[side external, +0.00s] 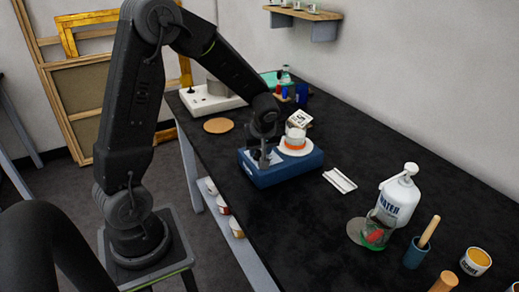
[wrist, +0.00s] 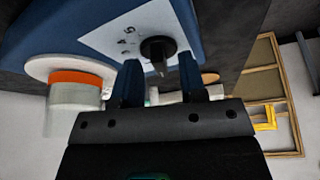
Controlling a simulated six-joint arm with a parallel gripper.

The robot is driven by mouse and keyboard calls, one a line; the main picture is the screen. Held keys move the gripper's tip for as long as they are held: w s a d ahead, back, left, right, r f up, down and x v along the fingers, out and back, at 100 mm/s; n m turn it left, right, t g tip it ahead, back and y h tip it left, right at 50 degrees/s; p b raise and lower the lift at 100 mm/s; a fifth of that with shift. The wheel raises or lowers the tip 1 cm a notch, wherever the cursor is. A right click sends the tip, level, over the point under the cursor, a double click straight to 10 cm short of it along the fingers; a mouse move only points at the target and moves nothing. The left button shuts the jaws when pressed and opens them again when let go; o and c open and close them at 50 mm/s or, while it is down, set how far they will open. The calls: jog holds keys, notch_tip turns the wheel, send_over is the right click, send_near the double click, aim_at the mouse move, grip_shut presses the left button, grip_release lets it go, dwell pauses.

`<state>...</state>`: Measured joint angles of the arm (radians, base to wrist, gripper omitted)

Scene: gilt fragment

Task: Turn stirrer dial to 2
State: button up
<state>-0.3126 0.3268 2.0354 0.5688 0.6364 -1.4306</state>
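The blue stirrer (side external: 285,174) stands on the black table, with a white round plate on top carrying a container with an orange band (side external: 295,142). In the wrist view the stirrer (wrist: 60,22) appears upside down, with a white panel (wrist: 115,40) on its front. The black dial (wrist: 157,47) sits on that panel, its pointer toward the gripper side of the picture; the small markings are not readable. My gripper (wrist: 160,62) is open, one finger on each side of the dial, with gaps visible. In the side view my gripper (side external: 262,156) is at the stirrer's front and hides the dial.
A folded white cloth (side external: 340,180) lies right of the stirrer. A white water bottle (side external: 397,198), a glass jar (side external: 374,232) and a blue cup (side external: 417,254) stand further right. A cork disc (side external: 218,126) and a white appliance (side external: 210,102) are behind on the left.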

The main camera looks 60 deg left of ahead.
jog(key=shift+a+f, duration=0.1)
jog(key=shift+f, duration=0.15)
grip_shut()
dwell(0.5)
jog(key=m+t, duration=0.1)
jog(key=m, duration=0.2)
jog(key=m+t+h, duration=0.1)
jog(key=m, duration=0.2)
jog(key=shift+s, duration=0.15)
jog(key=shift+a+m+t+h, duration=0.1)
jog(key=shift+m+t+h, duration=0.25)
jog(key=shift+m, duration=1)
jog(key=shift+a+m+t+h, duration=0.15)
jog(key=shift+m+h, duration=0.4)
jog(key=shift+m, duration=0.8)
jog(key=shift+s+d+f+m, duration=0.1)
jog(key=shift+d+m, duration=0.05)
jog(key=shift+m, duration=0.15)
